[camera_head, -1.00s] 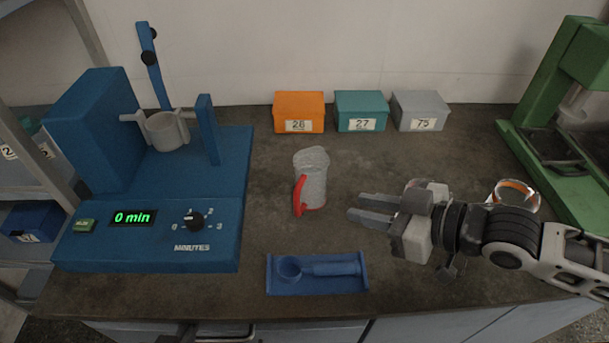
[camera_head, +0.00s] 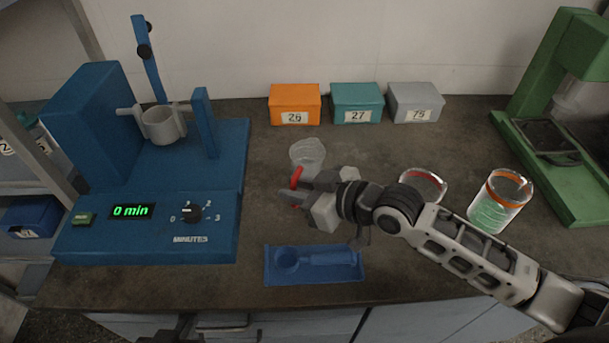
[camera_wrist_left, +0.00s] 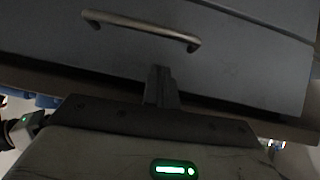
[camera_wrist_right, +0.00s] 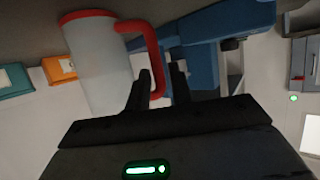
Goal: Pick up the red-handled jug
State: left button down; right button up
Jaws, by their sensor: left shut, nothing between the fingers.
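The red-handled jug (camera_head: 307,154) stands on the bench, pale and translucent, partly hidden behind my right gripper (camera_head: 284,191). Its red handle (camera_head: 296,177) faces the front left. In the right wrist view the jug (camera_wrist_right: 98,65) appears upside down, with its red handle (camera_wrist_right: 153,48) running down between the fingertips of my right gripper (camera_wrist_right: 160,82). The fingers are apart, one on each side of the handle; contact cannot be told. My left gripper (camera_wrist_left: 161,86) is shut and empty in front of a grey drawer, outside the head view.
The blue shaker (camera_head: 210,240) stands left. Orange, teal and grey boxes (camera_head: 295,104) line the back. Two clear containers (camera_head: 497,205) stand right, near my right arm, and a green machine (camera_head: 575,165) beyond.

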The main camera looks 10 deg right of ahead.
jog(key=shift+w+a+f, duration=0.25)
jog(key=shift+w+a, duration=0.1)
jog(key=shift+w, duration=0.1)
grip_shut()
jog(key=shift+r, duration=0.1)
jog(key=shift+r, duration=0.15)
